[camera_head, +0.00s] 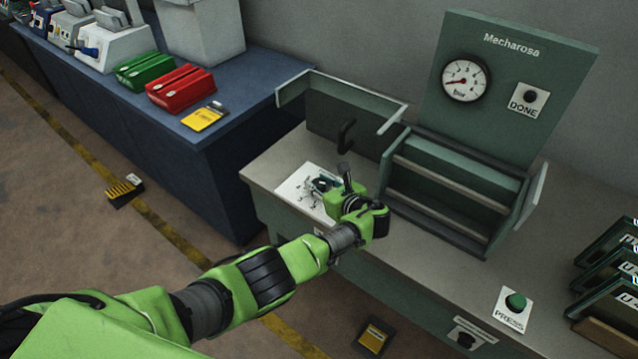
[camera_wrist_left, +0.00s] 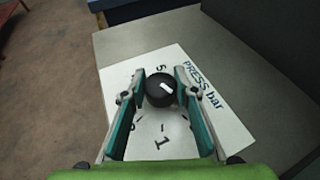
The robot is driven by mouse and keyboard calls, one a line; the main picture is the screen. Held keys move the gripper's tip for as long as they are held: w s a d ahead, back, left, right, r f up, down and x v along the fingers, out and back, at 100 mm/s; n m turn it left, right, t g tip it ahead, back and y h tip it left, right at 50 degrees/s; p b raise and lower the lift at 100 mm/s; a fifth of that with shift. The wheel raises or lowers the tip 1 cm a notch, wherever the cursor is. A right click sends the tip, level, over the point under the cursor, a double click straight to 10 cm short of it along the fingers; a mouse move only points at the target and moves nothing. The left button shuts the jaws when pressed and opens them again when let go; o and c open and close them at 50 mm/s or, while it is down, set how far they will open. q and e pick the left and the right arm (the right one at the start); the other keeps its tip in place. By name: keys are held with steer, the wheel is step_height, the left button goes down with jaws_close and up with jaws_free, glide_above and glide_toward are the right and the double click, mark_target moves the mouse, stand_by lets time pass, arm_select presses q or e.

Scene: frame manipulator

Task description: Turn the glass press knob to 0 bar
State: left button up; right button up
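The press knob (camera_wrist_left: 160,89) is a black round knob with a white mark, seen in the left wrist view on a white dial plate (camera_wrist_left: 205,80) printed "PRESS bar" with numbers around it. In the head view the dial plate (camera_head: 296,186) lies at the left of the green press bench, and my gripper hides the knob. My left gripper (camera_wrist_left: 160,88) has its two fingers on either side of the knob, with what looks like small gaps; firm contact is not clear. In the head view my left gripper (camera_head: 325,184) is over the plate. The pressure gauge (camera_head: 465,79) has a red needle pointing left, low on the scale.
The press frame (camera_head: 450,185) stands right of my left gripper, its open door (camera_head: 345,110) behind it. A DONE button (camera_head: 530,97) is on the back panel and a green PRESS button (camera_head: 515,302) at the front right. Framed panels (camera_head: 610,270) stand far right.

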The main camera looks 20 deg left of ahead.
arm_select(q)
steer(key=o, duration=0.4)
steer(key=v, duration=1.2)
stand_by(0.3)
